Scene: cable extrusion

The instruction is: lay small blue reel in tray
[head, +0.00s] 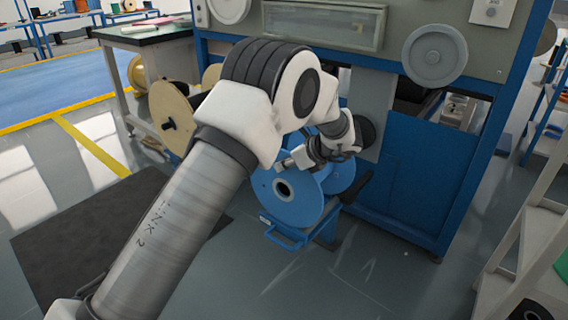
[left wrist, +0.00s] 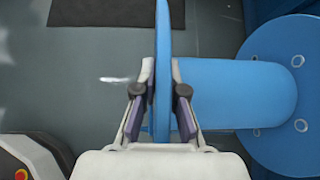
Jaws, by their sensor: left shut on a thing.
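The small blue reel (head: 288,203) is at the foot of the blue machine in the head view, its near flange facing me with a dark round hub hole. My left gripper (head: 292,161) is at the upper edge of that flange. In the left wrist view, the left gripper (left wrist: 160,110) has one finger on each side of the thin flange (left wrist: 163,60) and is shut on it. The reel's barrel and far flange (left wrist: 285,60) show to the right. A blue tray (head: 283,238) with a front handle shows low under the reel; the reel hides most of it. My right gripper is not in view.
The blue machine (head: 435,185) with grey pulley wheels stands behind the reel. Tan reels (head: 172,115) stand to the left beside a table (head: 145,35). A dark mat (head: 95,240) lies on the floor at left. Pale steps (head: 530,235) stand at right. Floor in front is clear.

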